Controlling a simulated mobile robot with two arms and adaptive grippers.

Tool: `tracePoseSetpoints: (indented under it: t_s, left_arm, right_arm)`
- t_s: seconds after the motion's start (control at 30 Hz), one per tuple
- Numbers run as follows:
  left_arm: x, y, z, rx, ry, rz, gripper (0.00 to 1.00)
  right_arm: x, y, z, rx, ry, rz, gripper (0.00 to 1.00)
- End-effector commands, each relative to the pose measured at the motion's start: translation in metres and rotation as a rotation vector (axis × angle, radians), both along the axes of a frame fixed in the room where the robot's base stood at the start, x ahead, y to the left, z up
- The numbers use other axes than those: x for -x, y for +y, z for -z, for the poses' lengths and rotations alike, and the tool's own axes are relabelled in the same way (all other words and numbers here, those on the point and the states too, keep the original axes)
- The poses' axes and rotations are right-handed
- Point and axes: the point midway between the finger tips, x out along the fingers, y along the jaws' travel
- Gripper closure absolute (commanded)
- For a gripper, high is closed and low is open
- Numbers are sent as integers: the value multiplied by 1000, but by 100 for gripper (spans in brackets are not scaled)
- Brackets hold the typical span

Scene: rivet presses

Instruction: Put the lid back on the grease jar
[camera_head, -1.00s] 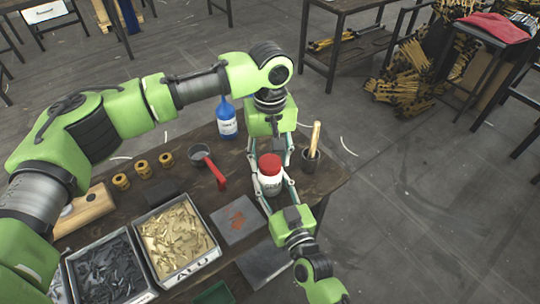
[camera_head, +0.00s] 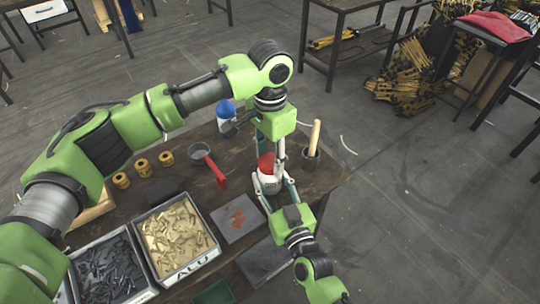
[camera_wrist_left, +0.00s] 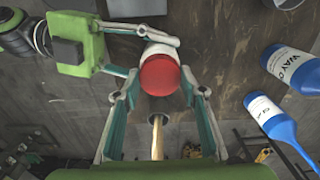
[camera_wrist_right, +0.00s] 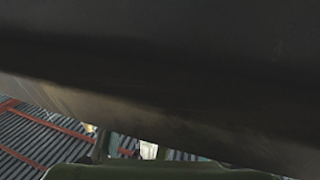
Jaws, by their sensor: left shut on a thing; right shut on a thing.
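The white grease jar (camera_head: 271,184) stands upright near the table's right end, with the red lid (camera_head: 265,163) on its top. In the left wrist view the red lid (camera_wrist_left: 159,73) covers most of the white jar (camera_wrist_left: 159,50). My left gripper (camera_wrist_left: 161,82) comes from above and is shut on the lid, a finger on each side. In the head view its fingers are seen nearly edge-on. My right gripper (camera_head: 272,188) is shut around the jar's body from the front. Whether the lid is fully seated cannot be told. The right wrist view is mostly a dark surface close up.

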Motion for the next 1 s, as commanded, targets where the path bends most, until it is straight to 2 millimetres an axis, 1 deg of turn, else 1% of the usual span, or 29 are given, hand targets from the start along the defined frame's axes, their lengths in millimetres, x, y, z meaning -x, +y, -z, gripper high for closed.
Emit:
tracePoseSetpoints:
  t_s: [0.2,0.4,0.43,0.57,0.6,0.67,1.0]
  left_arm:
    - [0,0,0,0,1,382,88]
    - [0,0,1,0,1,702,88]
    - [0,0,1,0,2,738,88]
    - [0,1,1,-1,1,725,88]
    - [0,1,1,-1,1,725,57]
    - [0,1,0,-1,1,724,43]
    - [0,0,0,0,0,723,43]
  right_arm:
    - [0,0,0,-1,-1,1,100]
    - [0,0,0,-1,-1,1,100]
    - [0,0,0,-1,-1,1,100]
    - [0,0,0,-1,-1,1,100]
    - [0,0,0,-1,-1,1,100]
    - [0,0,0,-1,-1,1,100]
    - [0,0,0,0,-1,1,100]
